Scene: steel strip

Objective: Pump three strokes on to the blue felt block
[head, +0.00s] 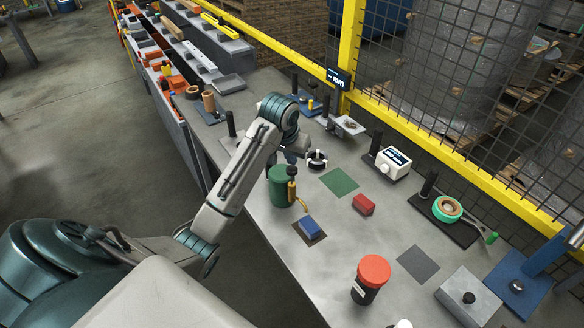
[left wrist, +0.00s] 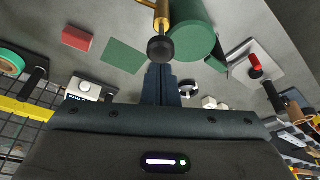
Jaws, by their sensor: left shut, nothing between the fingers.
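A green pump can (head: 281,188) stands upright on the grey bench, with a brass pump and spout (head: 292,192) on its side and a black knob (head: 292,171) on top. The blue felt block (head: 310,228) lies on a brown square below the spout. My left gripper (head: 294,158) is shut and empty, close above the knob. In the left wrist view its fingertips (left wrist: 160,68) line up with the black knob (left wrist: 160,48) beside the green can (left wrist: 194,28); I cannot tell whether they touch. My right gripper is not in view.
A red block (head: 363,205) lies beside a green square (head: 339,182). A red-capped black jar (head: 370,279) stands near the front edge. A tape holder (head: 447,209), a white device (head: 392,164) and a black ring (head: 317,160) stand farther back, before the yellow mesh fence. The bench middle is mostly clear.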

